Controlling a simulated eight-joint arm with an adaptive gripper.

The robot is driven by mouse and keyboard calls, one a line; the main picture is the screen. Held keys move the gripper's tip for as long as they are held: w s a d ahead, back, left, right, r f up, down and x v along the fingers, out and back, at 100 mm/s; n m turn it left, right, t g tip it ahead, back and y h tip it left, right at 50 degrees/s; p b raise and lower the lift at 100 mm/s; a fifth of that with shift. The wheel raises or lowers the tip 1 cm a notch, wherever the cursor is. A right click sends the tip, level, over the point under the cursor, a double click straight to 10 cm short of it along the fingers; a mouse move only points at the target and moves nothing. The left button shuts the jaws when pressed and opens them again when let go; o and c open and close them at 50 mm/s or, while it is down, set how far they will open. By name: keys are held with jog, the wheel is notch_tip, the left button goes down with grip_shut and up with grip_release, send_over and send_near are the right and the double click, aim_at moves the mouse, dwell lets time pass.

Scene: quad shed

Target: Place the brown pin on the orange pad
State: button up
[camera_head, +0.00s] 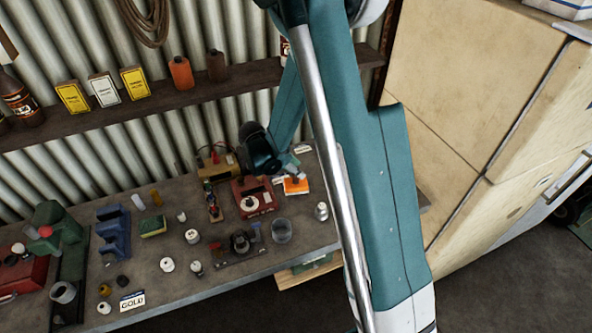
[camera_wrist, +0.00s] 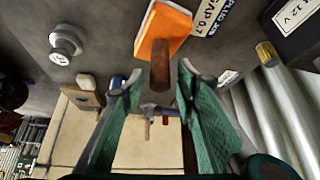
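The orange pad (camera_wrist: 168,22) is an orange block with a pale side, at the top of the wrist view. In the head view the orange pad (camera_head: 297,188) lies at the right part of the bench. The brown pin (camera_wrist: 160,66) overlaps the pad's near part in the wrist view and seems to stand on it; its exact contact is hard to see. My gripper (camera_wrist: 159,80) has its green fingers apart, one on each side of the pin, with a visible gap on both sides. In the head view my gripper (camera_head: 289,166) is just behind the pad.
A metal knob-like piece (camera_wrist: 66,44) is left of the pad in the wrist view. A black 12 V box (camera_wrist: 295,25) and label cards are to its right.

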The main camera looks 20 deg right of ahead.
jog(key=shift+r, duration=0.2)
jog(key=v, duration=1.2)
jog(key=shift+b, duration=0.35)
dwell(0.7)
jog(key=s+r+n+t+y, duration=0.35)
jog(key=s+r+n, duration=0.45)
jog(key=s+r, duration=0.55)
jog(key=s+a+r+n+t+y, duration=0.1)
jog(key=s+r+n, duration=0.1)
jog(key=s+n, duration=0.2)
jog(key=s+a+r+n+t+y, duration=0.1)
jog(key=s+n, duration=0.3)
jog(key=s, duration=0.7)
jog(key=shift+a+r+y, duration=0.35)
jog(key=shift+r+y, duration=0.1)
jog(key=shift+r, duration=0.45)
